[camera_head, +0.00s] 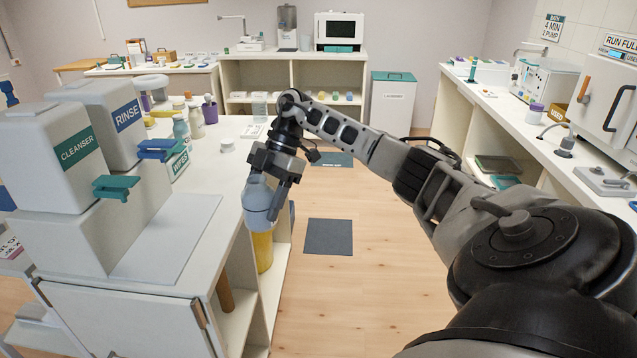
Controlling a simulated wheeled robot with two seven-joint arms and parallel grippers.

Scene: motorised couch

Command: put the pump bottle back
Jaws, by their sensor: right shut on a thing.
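My right gripper (272,180) reaches in from the right and points down beside the right edge of the white counter (215,235). It is shut on a grey-blue rounded thing, which I take to be the pump bottle (258,206). The jaws hide part of it, and I cannot make out a pump top. It hangs in front of the counter's side, above a yellow thing (263,250) by the shelf. I cannot tell whether the two touch. My left gripper is not in view.
Large CLEANSER (75,150) and RINSE (127,115) dispensers stand on the left of the counter. Several small bottles and a purple cup (210,110) stand farther back. A dark mat (329,237) lies on open floor. A white bin (392,100) and shelves stand at the back.

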